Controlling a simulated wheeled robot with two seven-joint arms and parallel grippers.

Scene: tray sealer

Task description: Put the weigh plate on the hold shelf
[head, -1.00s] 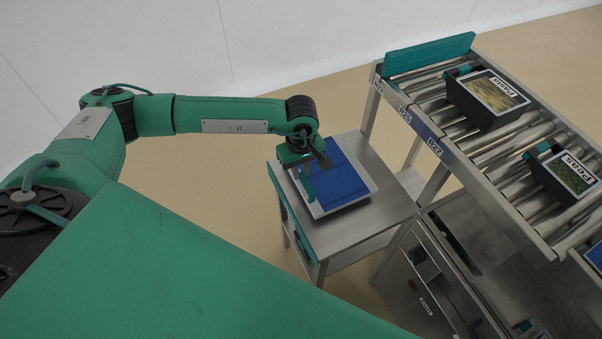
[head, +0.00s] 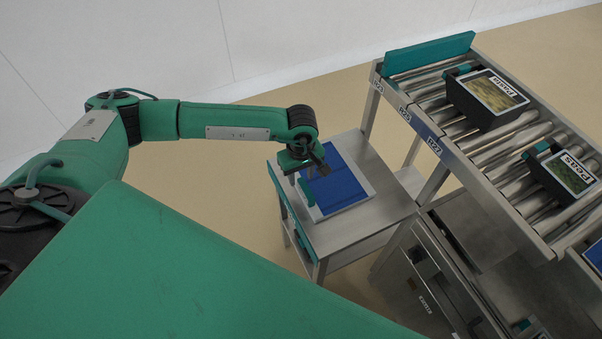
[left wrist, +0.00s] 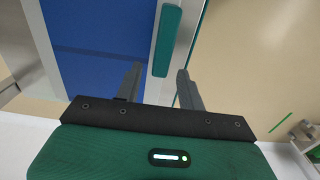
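The weigh plate (head: 346,186) is a flat blue panel with a pale grey rim and a teal handle (head: 307,191) along its left side. It lies flat on top of a small steel stand (head: 385,211), which may be the hold shelf; no label on it is readable. My left gripper (head: 309,178) is just above the handle. In the left wrist view its fingers (left wrist: 159,69) are spread apart with nothing gripped, and the teal handle (left wrist: 168,40) shows just beyond them beside the blue plate (left wrist: 95,45). My right gripper is not in view.
A roller conveyor (head: 515,140) with a teal end stop (head: 430,54) stands at the right, higher than the stand. It carries a pasta tray (head: 487,98) and a peas tray (head: 563,174). A steel cabinet (head: 430,290) is below it. The stand has a lower shelf. Floor left of the stand is clear.

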